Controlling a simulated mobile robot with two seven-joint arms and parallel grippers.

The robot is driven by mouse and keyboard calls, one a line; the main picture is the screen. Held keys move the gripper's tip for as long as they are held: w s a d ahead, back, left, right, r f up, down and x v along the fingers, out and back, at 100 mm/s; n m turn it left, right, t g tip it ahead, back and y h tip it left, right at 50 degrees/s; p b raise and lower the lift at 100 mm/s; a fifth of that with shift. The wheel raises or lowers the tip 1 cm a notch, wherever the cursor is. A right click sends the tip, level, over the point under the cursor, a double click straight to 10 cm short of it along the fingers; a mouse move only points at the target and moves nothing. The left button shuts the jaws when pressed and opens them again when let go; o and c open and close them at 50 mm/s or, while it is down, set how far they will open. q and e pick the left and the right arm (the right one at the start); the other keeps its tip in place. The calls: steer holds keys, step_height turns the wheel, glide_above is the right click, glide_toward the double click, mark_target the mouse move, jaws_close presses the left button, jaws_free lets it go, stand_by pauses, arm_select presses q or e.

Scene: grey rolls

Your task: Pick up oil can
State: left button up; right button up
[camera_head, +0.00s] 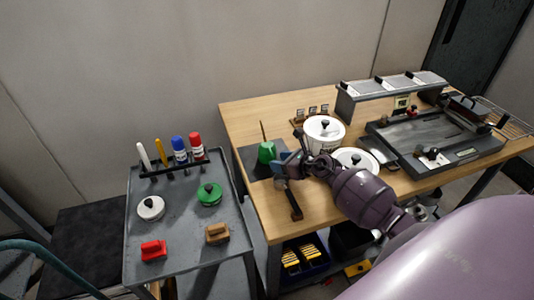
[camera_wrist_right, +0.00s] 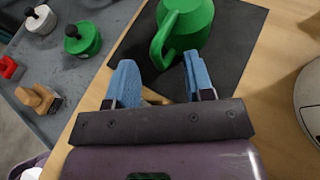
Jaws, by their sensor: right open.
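The green oil can (camera_head: 266,152) stands on a dark mat (camera_head: 248,163) near the left end of the wooden table, its thin spout pointing up. In the right wrist view the can (camera_wrist_right: 188,25) is at the top, with its looped handle (camera_wrist_right: 160,45) toward my gripper. My right gripper (camera_head: 279,167) is beside the can in the head view. In the wrist view its blue fingertips (camera_wrist_right: 157,80) are spread apart, with the handle's lower end at the gap between them. Nothing is gripped. My left gripper is not seen.
A white lidded pot (camera_head: 323,133) and a white lid (camera_head: 356,158) are right of the can, near my arm. A grey cart (camera_head: 180,229) at left holds markers and knobbed pieces. A black tray machine (camera_head: 437,140) fills the table's right side.

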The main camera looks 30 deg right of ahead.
steer(key=shift+x, duration=0.75)
jaws_close()
steer(key=shift+r, duration=0.15)
stand_by(0.8)
